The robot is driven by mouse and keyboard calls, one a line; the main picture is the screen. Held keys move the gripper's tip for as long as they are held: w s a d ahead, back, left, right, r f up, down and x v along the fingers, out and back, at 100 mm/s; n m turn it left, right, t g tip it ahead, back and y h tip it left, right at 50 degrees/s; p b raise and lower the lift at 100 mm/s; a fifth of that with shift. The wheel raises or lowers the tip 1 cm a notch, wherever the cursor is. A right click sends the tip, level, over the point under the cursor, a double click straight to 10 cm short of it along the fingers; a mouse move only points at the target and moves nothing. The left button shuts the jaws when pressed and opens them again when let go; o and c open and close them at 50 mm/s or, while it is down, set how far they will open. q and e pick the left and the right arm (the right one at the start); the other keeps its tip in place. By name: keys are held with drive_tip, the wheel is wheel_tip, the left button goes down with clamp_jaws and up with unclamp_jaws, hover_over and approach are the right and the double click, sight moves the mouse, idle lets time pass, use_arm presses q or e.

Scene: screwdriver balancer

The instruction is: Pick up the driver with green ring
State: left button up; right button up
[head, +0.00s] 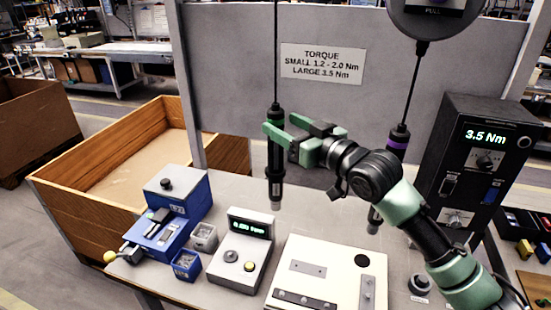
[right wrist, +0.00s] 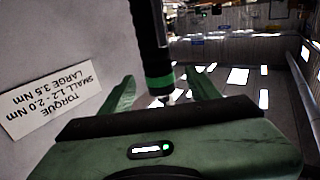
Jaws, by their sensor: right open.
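The driver with the green ring (head: 275,187) hangs upright on a cable above the bench, with a black body and a pale tip. Its green ring (right wrist: 159,82) shows in the right wrist view, between my two fingers in the picture. My right gripper (head: 280,127) is open at the upper part of this driver, one finger crossing in front of its body. I cannot tell whether either finger touches it. A second driver, with a purple ring (head: 398,143), hangs to the right, partly hidden behind my right arm. My left gripper is not in view.
A grey panel with a torque sign (head: 321,64) stands behind. On the bench are a blue fixture (head: 180,195), small bins (head: 186,265), a display box (head: 240,262), a white plate (head: 325,265) and a black controller (head: 470,150) reading 3.5 Nm. A wooden crate (head: 105,140) stands at left.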

drive_tip(key=shift+w+a+r+p, duration=0.3)
drive_tip(key=shift+w+a, duration=0.1)
drive_tip(key=shift+w, duration=0.15)
drive_tip(key=shift+w+a+r+p, duration=0.15)
drive_tip(key=shift+w+a+p, duration=0.1)
drive_tip(key=shift+w+a, duration=0.2)
drive_tip(key=shift+w+a+f, duration=0.2)
drive_tip(key=shift+w+a, duration=0.1)
drive_tip(key=shift+w, duration=0.25)
clamp_jaws()
drive_tip(key=shift+r, duration=0.15)
